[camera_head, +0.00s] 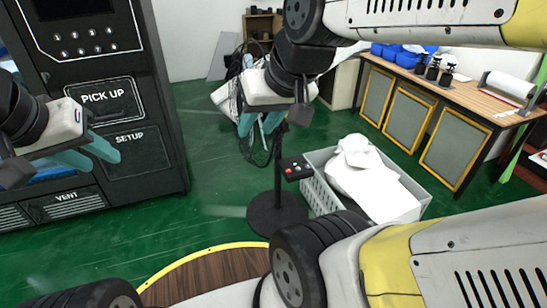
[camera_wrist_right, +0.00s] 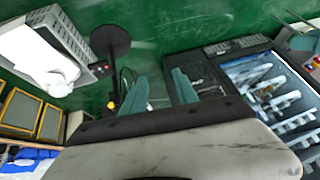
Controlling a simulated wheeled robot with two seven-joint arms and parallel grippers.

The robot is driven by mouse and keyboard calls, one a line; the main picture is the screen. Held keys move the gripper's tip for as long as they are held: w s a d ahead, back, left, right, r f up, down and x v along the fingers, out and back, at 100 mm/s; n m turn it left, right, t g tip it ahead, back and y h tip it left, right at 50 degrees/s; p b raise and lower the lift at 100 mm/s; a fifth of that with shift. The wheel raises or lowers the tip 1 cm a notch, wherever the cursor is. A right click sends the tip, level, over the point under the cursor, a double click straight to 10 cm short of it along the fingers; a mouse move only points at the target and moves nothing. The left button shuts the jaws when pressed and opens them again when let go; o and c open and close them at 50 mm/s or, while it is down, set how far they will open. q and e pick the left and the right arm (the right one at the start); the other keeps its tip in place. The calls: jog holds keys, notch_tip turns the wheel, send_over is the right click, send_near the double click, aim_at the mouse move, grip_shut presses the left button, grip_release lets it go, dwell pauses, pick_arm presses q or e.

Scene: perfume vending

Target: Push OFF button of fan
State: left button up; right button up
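The fan's black pole (camera_head: 278,180) rises from a round black base (camera_head: 277,215) on the green floor. A small dark control box (camera_head: 294,168) with red and pale buttons is fixed to the pole; which button is OFF is not readable. The fan's upper part is largely hidden behind my right arm. My right gripper (camera_head: 260,128) is open and empty, above and left of the box in the picture. In the right wrist view the box (camera_wrist_right: 101,70) lies left of the gripper's teal fingers (camera_wrist_right: 159,84). My left gripper (camera_head: 106,165) is open and empty before the black machine.
A grey crate (camera_head: 318,192) with white cloth stands right of the fan pole, close to the control box. The black vending machine (camera_head: 140,165) stands at left. A wooden-topped counter (camera_head: 450,92) is at back right. A round wooden table (camera_head: 205,277) is at the bottom.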

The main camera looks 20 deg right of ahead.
grip_shut()
dwell(1.5)
